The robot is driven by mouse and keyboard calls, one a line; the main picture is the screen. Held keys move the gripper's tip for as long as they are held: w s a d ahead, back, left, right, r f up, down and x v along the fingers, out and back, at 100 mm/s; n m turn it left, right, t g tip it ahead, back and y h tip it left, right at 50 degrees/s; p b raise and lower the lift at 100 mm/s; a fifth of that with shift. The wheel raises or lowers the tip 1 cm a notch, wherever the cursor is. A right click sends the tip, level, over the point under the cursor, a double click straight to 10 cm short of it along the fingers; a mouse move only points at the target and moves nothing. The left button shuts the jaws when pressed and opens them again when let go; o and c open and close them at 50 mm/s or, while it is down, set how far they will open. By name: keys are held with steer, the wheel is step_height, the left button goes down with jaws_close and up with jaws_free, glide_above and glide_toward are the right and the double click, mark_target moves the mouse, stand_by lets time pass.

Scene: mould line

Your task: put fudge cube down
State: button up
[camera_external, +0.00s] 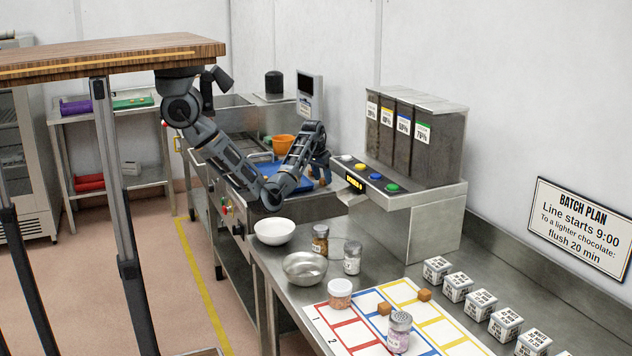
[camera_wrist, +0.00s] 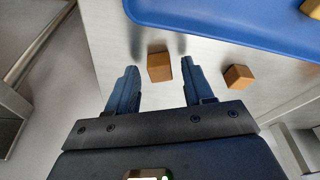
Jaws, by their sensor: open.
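In the wrist view my gripper (camera_wrist: 158,73) is open, its two dark fingers apart. A brown fudge cube (camera_wrist: 159,67) lies between and just beyond the fingertips, with a gap on both sides. It appears to rest on the steel counter; exact height is hard to tell.
A blue tray (camera_wrist: 215,32) lies close beyond the cubes; it also shows in the external view (camera_external: 262,172). The console with coloured buttons (camera_external: 375,180) stands right of my gripper. Bowls (camera_external: 274,231), jars (camera_external: 352,258) and the grid card (camera_external: 350,334) occupy the front counter.

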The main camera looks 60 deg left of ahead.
steer(key=p+v, duration=0.4)
steer(key=v, duration=0.8)
steer(key=shift+p, duration=0.3)
steer(key=shift+o, duration=0.2)
